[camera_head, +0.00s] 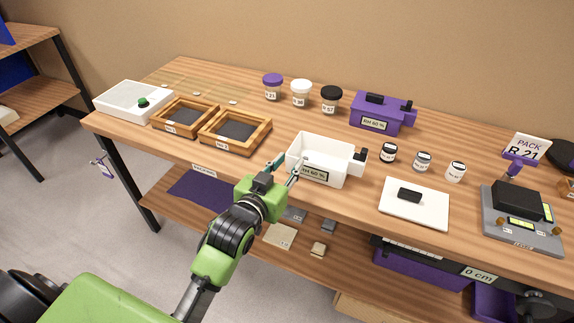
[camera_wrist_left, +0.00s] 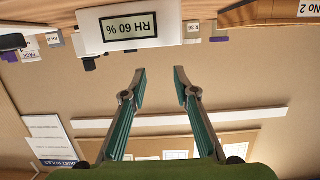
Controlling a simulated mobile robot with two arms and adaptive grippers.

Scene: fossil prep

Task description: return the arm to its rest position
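My left arm comes in from the lower left in the head view. Its green gripper (camera_head: 280,172) is at the front edge of the table, just in front of the white box labelled RH 60 % (camera_head: 340,174). In the left wrist view my left gripper (camera_wrist_left: 159,85) has its two fingers apart with nothing between them. The white box also shows in the wrist view (camera_wrist_left: 172,28), upside down and beyond the fingertips. Whether a finger touches the box is unclear. My right gripper is not in view.
Two wooden trays (camera_head: 262,141) and a white device with a green knob (camera_head: 122,110) stand left on the table (camera_head: 190,75). Several jars (camera_head: 300,88) and a purple box (camera_head: 372,121) stand behind. A white board (camera_head: 390,212) and grey scale (camera_head: 535,236) are right. A lower shelf holds small items.

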